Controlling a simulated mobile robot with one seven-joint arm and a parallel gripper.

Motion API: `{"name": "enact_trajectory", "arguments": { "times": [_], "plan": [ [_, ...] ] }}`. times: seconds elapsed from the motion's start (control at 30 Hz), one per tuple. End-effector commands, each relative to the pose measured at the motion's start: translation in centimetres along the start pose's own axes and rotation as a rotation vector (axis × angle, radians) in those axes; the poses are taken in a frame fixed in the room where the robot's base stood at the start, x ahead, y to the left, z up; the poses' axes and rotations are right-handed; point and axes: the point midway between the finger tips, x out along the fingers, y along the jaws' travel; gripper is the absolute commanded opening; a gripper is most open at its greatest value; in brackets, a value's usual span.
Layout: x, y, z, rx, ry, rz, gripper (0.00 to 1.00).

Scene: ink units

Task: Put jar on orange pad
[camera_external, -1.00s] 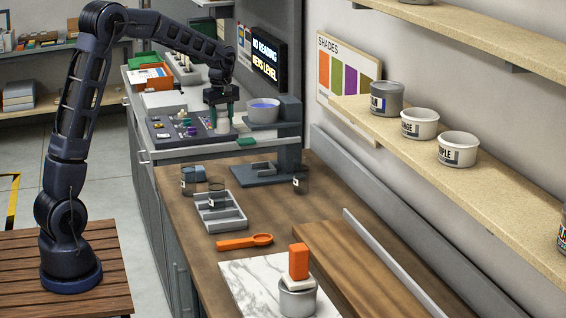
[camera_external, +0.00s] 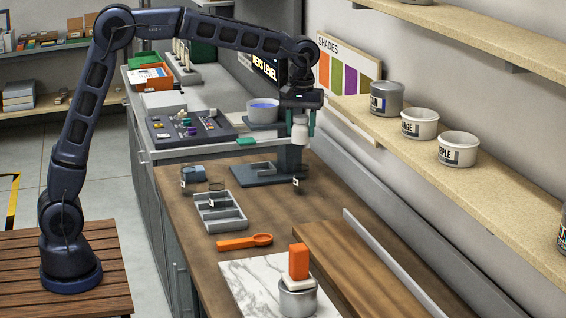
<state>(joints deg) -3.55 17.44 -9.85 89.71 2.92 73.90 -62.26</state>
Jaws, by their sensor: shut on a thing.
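My gripper (camera_external: 299,122) is shut on a small whitish jar (camera_external: 300,133), held upright between the greenish fingers. The jar is in the air in front of the grey stand (camera_external: 289,158) at the back right of the wooden counter. I cannot clearly pick out a flat orange pad. Orange things in view are a block (camera_external: 299,261) on top of a pot at the front, a scoop (camera_external: 245,241) on the counter and a tray (camera_external: 150,80) on the far grey counter.
Small dark jars (camera_external: 193,177) stand by a grey divided tray (camera_external: 219,212). A marble slab (camera_external: 243,277) and a wooden board (camera_external: 345,258) lie in front. A shelf with paint tubs (camera_external: 458,149) runs along the right.

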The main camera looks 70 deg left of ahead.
Motion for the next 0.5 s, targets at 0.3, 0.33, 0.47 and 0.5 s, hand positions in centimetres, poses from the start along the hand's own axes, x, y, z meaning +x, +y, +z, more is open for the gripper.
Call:
{"name": "enact_trajectory", "arguments": {
  "times": [0.3, 0.33, 0.47, 0.5],
  "plan": [
    [-3.3, 6.3, 12.5, 0.275, 0.004, 0.001, 0.19],
    [-3.6, 6.7, 13.8, 0.302, 0.004, 0.0, 0.19],
    [-5.0, 8.3, 19.0, 0.41, 0.005, 0.002, 0.19],
    [-5.4, 8.7, 20.7, 0.444, 0.005, 0.001, 0.19]
  ]
}}
